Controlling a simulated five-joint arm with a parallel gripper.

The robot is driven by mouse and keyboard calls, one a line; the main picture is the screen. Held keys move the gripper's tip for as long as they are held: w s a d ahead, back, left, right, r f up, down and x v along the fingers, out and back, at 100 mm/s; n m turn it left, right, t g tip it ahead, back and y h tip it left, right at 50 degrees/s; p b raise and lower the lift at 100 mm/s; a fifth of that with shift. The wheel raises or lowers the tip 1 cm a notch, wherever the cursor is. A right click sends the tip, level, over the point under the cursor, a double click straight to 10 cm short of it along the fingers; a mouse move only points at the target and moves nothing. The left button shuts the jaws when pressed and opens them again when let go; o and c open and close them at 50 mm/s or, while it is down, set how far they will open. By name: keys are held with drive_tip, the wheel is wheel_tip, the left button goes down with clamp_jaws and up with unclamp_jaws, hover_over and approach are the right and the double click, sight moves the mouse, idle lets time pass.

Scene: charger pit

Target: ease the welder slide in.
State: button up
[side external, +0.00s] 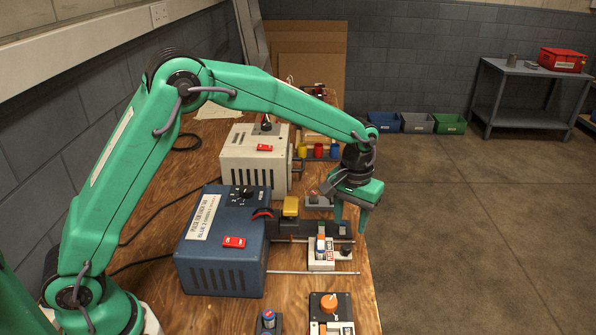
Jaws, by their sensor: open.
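A blue welder box (222,245) with a dial, a red switch and a label stands on the wooden bench. A dark arm with a yellow block (291,207) extends from its right side. What looks like the welder slide is a small white carriage (317,264) by metal rods (310,273), to the right of the box and apart from it. It bears a small upright cell-like piece and a dark knob (346,251). My gripper (352,229) is open, fingers pointing down, above and slightly beyond the knob. Nothing shows between its fingers; contact cannot be told.
A cream box (252,160) stands behind the welder, with red, yellow and blue pieces beside it. An orange-knobbed unit (329,304) and a small holder (268,322) sit in front. The bench's right edge is close to the slide; open floor lies beyond.

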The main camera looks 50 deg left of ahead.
sight(347, 247)
drive_tip(key=n, duration=0.5)
drive_tip(key=shift+n, duration=0.4)
drive_tip(key=n, duration=0.6)
drive_tip(key=shift+w, duration=0.1)
drive_tip(key=n, duration=0.5)
drive_tip(key=shift+a+n, duration=0.1)
drive_tip(key=shift+n, duration=0.2)
drive_tip(key=shift+w+n, duration=0.1)
drive_tip(key=shift+n, duration=2.6)
drive_tip(key=shift+f, duration=0.15)
drive_tip(key=shift+f, duration=3.8)
